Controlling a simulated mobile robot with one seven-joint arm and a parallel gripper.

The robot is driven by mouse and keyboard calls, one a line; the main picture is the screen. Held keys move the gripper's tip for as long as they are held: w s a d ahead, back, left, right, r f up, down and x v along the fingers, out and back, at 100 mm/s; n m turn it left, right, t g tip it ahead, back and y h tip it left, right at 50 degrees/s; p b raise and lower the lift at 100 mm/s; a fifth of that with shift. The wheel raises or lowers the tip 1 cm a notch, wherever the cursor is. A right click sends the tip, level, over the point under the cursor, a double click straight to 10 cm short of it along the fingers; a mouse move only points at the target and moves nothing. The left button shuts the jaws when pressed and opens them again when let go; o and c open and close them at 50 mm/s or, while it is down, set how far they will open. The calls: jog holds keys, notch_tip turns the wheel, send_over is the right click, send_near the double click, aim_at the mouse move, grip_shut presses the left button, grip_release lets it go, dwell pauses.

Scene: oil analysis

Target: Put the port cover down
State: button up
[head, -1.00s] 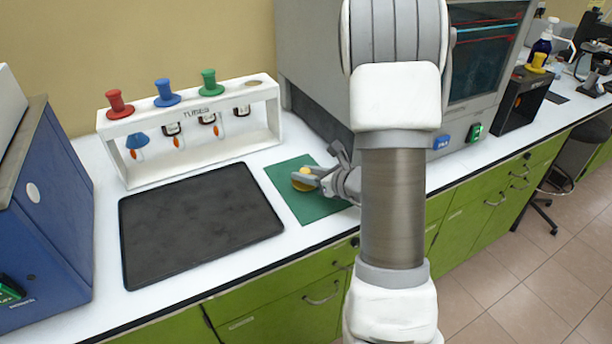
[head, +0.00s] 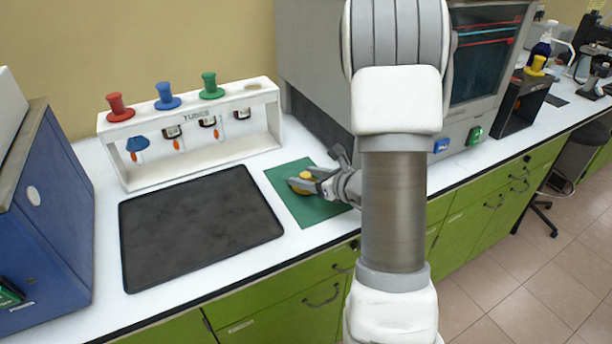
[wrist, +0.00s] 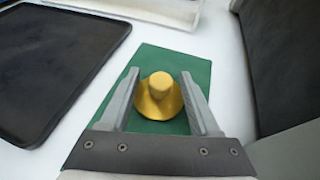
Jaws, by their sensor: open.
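The port cover (wrist: 160,95) is a yellow disc with a knob on top. It rests on the green mat (wrist: 190,65) in the wrist view. In the head view the cover (head: 301,187) is partly hidden by my gripper (head: 310,180), and the mat (head: 320,210) lies on the white bench. My gripper (wrist: 160,98) is open, with one finger on each side of the knob and a visible gap on both sides. The cover's near edge is close to the gripper's palm.
A dark tray (head: 200,225) lies left of the mat. A white tube rack (head: 200,135) with red, blue and green knobs stands behind it. A large grey machine (head: 315,70) stands at the back right of the mat. A blue box (head: 45,210) is at the far left.

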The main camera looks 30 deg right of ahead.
jog(key=p+v, duration=0.1)
jog(key=v, duration=1)
jog(key=shift+s+d+r, duration=0.1)
jog(key=shift+s+d, duration=0.05)
jog(key=shift+s, duration=0.2)
jog(key=s+a+r+n+g+y, duration=0.2)
jog(key=s+a+r+n+g, duration=0.15)
jog(key=a+n, duration=0.5)
jog(key=s+a+r+n+g+y, duration=0.2)
jog(key=s+a+n+g, duration=0.3)
jog(key=a+n, duration=0.4)
jog(key=s+r+n+t+h, duration=0.1)
jog(key=s+r+n+h, duration=0.5)
jog(key=n, duration=0.9)
jog(key=shift+r+h, duration=0.6)
jog(key=shift+h, duration=0.4)
jog(key=shift+a, duration=0.1)
